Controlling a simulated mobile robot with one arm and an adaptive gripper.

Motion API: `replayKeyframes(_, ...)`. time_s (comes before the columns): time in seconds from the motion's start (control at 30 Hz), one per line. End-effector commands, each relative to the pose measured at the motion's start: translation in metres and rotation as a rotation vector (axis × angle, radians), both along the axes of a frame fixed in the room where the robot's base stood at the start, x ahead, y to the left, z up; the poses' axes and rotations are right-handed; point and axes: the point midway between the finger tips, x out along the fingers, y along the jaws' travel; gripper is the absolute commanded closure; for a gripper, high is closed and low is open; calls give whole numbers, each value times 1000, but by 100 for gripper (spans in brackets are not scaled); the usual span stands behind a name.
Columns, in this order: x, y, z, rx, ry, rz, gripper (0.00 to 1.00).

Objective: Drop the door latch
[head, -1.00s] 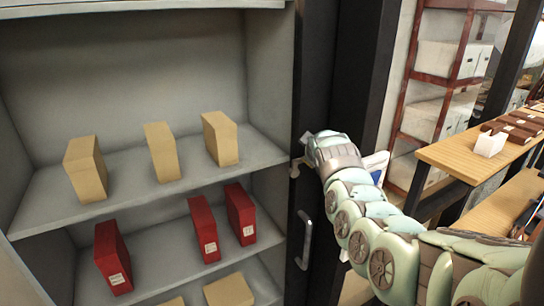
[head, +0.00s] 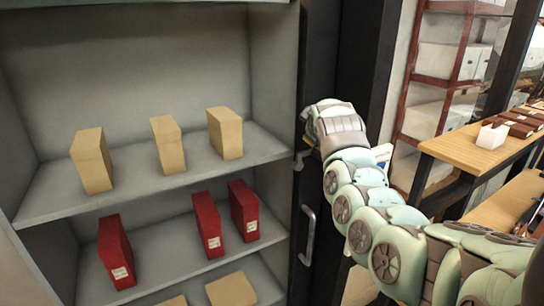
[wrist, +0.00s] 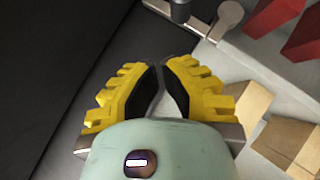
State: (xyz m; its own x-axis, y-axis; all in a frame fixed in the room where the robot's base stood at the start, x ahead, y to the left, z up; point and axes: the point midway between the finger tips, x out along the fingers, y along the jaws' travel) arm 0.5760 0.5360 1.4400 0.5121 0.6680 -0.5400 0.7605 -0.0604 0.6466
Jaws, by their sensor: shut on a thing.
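My gripper (wrist: 160,78) shows in the wrist view with its yellow, black-padded fingers drawn together on a narrow grey piece between the pads, taken to be the door latch. In the head view, my gripper (head: 312,140) is at the dark door edge (head: 318,70), to the right of the open cabinet. Its fingertips and most of the latch are hidden there by my wrist. A small pale metal fitting (head: 299,163) shows just below it. In the wrist view, a metal cylinder and round disc (wrist: 230,13) sit beyond the fingertips.
Grey shelves (head: 140,195) to the left hold upright tan boxes (head: 225,133) above red boxes (head: 207,226). A pale vertical handle (head: 308,236) is on the dark door below my gripper. A wooden table (head: 462,150) with small boxes stands to the right.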

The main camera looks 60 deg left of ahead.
Motion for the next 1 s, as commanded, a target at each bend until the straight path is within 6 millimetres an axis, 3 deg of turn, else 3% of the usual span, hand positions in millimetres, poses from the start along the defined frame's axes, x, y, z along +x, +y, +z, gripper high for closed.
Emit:
replayKeyframes(0.7, -26, -46, 41, 6, -2, 1, 100)
replayKeyframes(1.0, -31, -56, 51, 2, 2, 1, 100)
